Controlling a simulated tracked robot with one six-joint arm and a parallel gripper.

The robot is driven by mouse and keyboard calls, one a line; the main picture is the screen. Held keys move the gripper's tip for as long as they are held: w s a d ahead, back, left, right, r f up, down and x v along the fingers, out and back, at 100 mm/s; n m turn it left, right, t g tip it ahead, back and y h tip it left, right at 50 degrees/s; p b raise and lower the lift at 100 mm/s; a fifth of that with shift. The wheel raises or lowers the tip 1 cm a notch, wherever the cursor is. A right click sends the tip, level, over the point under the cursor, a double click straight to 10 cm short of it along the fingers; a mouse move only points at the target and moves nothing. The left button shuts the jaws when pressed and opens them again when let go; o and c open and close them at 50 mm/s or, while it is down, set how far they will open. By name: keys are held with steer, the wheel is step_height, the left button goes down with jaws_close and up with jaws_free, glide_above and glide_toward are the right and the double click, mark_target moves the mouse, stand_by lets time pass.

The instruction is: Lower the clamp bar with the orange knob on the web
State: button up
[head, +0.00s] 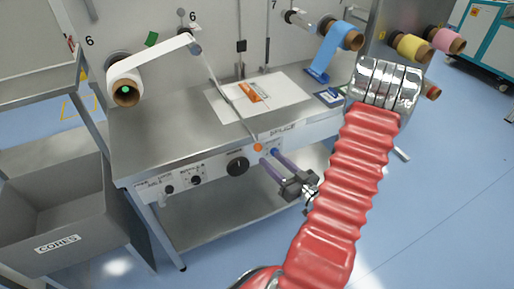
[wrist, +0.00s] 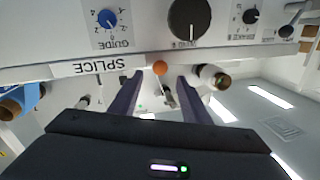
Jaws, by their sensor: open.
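The orange knob (head: 258,147) is at the near end of a thin grey bar (head: 228,100), at the table's front edge beside the SPLICE label. The bar slants back from it toward a roller. My gripper (head: 269,156) is open and empty, its two purple fingers pointing at the knob from the front. In the wrist view, which is upside down, the knob (wrist: 159,68) shows centred just beyond the gap between the fingertips (wrist: 160,77). The white web (head: 158,52) runs from its roll (head: 125,88) to the roller. Whether the bar touches any web is unclear.
A white sheet (head: 285,92) with an orange-and-white tool lies on the steel table (head: 160,135). Dials, including a large black one (head: 237,166), line the front panel. A grey CORES bin (head: 55,215) stands left. Coloured rolls, including a blue one (head: 340,38), hang at the back right.

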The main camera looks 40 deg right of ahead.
mark_target(260, 150)
steer(key=shift+w+d, duration=0.2)
steer(key=shift+w, duration=2)
steer(key=shift+w+d, duration=0.2)
steer(key=shift+w, duration=2)
jaws_close()
steer(key=shift+a, duration=0.1)
